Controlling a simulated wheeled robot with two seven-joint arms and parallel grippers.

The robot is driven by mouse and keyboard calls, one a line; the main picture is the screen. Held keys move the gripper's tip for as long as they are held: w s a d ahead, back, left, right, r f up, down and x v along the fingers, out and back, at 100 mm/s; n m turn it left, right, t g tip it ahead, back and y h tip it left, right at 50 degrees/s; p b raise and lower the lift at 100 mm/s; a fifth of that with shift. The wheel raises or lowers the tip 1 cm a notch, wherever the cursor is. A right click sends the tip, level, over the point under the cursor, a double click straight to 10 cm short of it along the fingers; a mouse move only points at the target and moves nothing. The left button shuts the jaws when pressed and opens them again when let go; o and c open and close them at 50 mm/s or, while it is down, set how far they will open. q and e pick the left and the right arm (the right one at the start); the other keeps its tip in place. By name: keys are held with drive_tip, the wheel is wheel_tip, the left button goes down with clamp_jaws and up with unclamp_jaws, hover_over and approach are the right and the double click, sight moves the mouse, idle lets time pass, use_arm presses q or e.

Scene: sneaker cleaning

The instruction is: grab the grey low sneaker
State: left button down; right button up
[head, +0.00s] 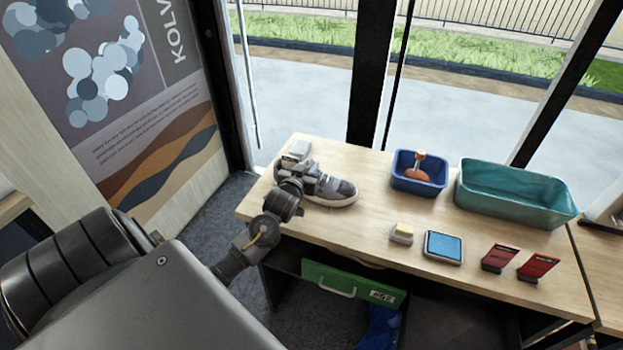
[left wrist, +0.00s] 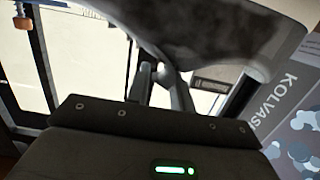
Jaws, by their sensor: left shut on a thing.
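The grey low sneaker (head: 339,190) is at the left end of the wooden table in the head view, its toe to the right and its pale sole low. My left gripper (head: 303,181) reaches it from the front left and is shut on it; the arm hides part of its near side. In the left wrist view, the sneaker (left wrist: 215,28) is a large, close grey shape with a pale edge, over the fingers of my left gripper (left wrist: 170,82). The exact contact is hard to make out. My right gripper is not in view.
A green drawer front (head: 350,285) is below. Glass doors stand behind.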

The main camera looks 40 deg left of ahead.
use_arm(q)
drive_tip(key=shift+r, duration=0.15)
drive_tip(key=shift+r+b, duration=0.4)
drive_tip(key=shift+r, duration=0.15)
drive_tip(key=s+d+r, duration=0.8)
drive_tip(key=d+r, duration=0.3)
drive_tip(key=shift+d+r, duration=0.25)
drive_tip(key=shift+r, duration=0.05)
